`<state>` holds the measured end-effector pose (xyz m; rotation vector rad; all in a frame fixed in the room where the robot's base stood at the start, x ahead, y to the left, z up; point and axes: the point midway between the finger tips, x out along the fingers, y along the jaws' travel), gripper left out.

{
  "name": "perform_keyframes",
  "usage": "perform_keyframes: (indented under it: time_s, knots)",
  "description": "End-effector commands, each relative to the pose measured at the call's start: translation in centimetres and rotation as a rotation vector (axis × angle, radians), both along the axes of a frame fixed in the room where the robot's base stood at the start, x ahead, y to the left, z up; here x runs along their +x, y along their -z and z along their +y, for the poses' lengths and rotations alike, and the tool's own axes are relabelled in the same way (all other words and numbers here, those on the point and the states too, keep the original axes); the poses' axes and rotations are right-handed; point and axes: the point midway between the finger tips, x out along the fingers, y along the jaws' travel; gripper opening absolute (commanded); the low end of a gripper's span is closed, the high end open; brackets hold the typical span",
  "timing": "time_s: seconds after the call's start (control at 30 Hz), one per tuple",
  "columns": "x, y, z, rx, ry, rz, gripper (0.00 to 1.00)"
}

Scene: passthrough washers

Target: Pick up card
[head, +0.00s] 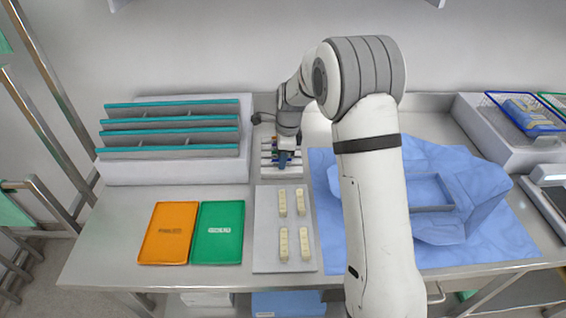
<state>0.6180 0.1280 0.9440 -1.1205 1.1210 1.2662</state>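An orange flat panel (168,233) and a green flat panel (217,232) lie side by side on the left of the steel table. Each has a small label in the middle, too small to read. I cannot tell whether either is the card. My gripper (284,160) points down at a small white slotted rack (267,172) at the back of the table, right of the grey stand. Small dark and coloured items show in the rack behind the gripper, too small to identify. The finger opening is too small to make out, and I cannot tell if anything is held.
A grey stand with teal-edged dividers (170,174) is at back left. A grey board (265,262) holds several cream strips (283,203). Blue wrap (440,238) with an open tray (430,194) covers the right. A blue wire basket (524,113) is far right. Bare steel lies front left.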

Motion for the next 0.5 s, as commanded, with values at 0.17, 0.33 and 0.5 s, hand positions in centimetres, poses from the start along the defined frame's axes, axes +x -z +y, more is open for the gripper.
perform_keyframes:
  time_s: [0.17, 0.33, 0.5]
  knots:
    - [0.01, 0.26, 0.07, 0.000, -0.001, -0.002, 0.28]
    - [0.00, 0.25, 0.10, 0.000, -0.001, -0.001, 0.21]
    - [0.00, 0.24, 0.11, 0.000, -0.001, -0.001, 0.07]
